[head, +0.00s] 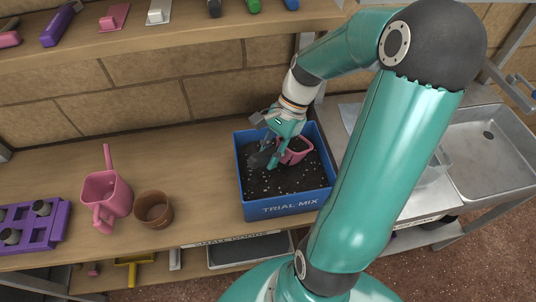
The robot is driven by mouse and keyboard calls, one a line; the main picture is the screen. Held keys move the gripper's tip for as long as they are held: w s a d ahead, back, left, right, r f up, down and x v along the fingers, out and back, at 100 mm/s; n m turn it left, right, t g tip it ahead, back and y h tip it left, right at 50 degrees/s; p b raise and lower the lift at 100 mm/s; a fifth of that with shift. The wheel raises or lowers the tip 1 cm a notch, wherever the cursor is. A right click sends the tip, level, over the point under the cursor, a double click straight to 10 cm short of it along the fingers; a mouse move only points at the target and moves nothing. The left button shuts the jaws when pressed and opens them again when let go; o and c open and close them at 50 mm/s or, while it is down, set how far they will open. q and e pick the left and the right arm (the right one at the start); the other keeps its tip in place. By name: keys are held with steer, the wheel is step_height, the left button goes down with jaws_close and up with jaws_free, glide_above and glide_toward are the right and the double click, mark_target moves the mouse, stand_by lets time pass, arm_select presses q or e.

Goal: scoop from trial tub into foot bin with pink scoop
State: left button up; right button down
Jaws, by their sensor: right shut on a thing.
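The trial tub is a blue open box (290,207) marked TRIAL MIX, standing on the wooden bench and holding dark speckled mix (262,184). The pink scoop (296,151) is inside the tub's walls toward the back right, by the mix. My right gripper (268,157) reaches down into the tub and is shut on the scoop; its fingers and wrist hide the scoop's handle. How much mix the scoop holds cannot be told. My left gripper is not in view. I cannot identify the foot bin here.
A pink watering can (107,195), a brown pot (153,210) and a purple tray (30,228) stand left of the tub. A shelf (130,40) with several tools runs above. A metal sink (485,150) lies right. The bench behind the can is clear.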

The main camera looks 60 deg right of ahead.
mark_target(258, 155)
step_height(258, 155, up, 5)
steer(key=p, duration=0.3)
steer(key=shift+a+f+p, duration=0.1)
steer(key=shift+f+p, duration=0.1)
steer(key=shift+p, duration=0.1)
steer(key=shift+a+r+p, duration=0.2)
steer(key=shift+r+p, duration=0.1)
steer(key=shift+p, duration=0.05)
steer(key=shift+w+a+g+h+p, duration=0.3)
steer(key=shift+a+h+p, duration=0.3)
steer(key=shift+h, duration=0.4)
steer(key=shift+w+a+f+h, duration=0.1)
steer(key=shift+a+h, duration=0.35)
steer(key=shift+h, duration=0.15)
steer(key=shift+w+a+g+h, duration=0.1)
steer(key=shift+a+g+h, duration=0.3)
steer(key=shift+h, duration=0.2)
steer(key=shift+d, duration=0.1)
